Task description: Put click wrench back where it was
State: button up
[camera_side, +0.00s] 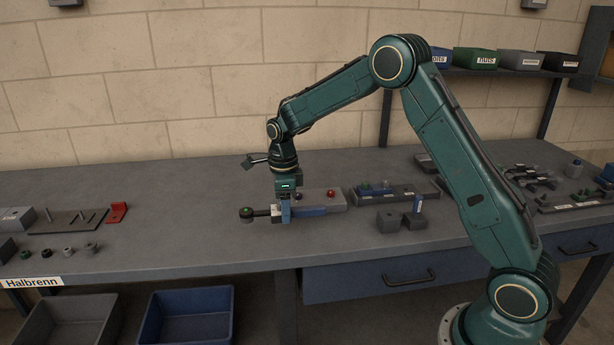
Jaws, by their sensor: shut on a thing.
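The click wrench (310,211) lies level in the side view, its blue handle to the right and its dark round head (247,213) to the left. My gripper (284,214) points straight down and is shut on the wrench near the middle of its length. The fingers hide part of the shaft. I cannot tell whether the wrench touches the bench or hangs just above it.
A grey block (335,198) with a red knob stands right behind the wrench. A dark tray (405,191) and small grey blocks (388,221) stand to the right. A plate (68,221) and a red bracket (117,213) lie at left. The bench between is clear.

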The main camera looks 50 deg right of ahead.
aim_at(286, 238)
jog(key=shift+f, duration=3.25)
jog(key=shift+f, duration=0.1)
jog(key=o, duration=1.5)
notch_tip(286, 238, up, 12)
jog(key=shift+r, duration=0.1)
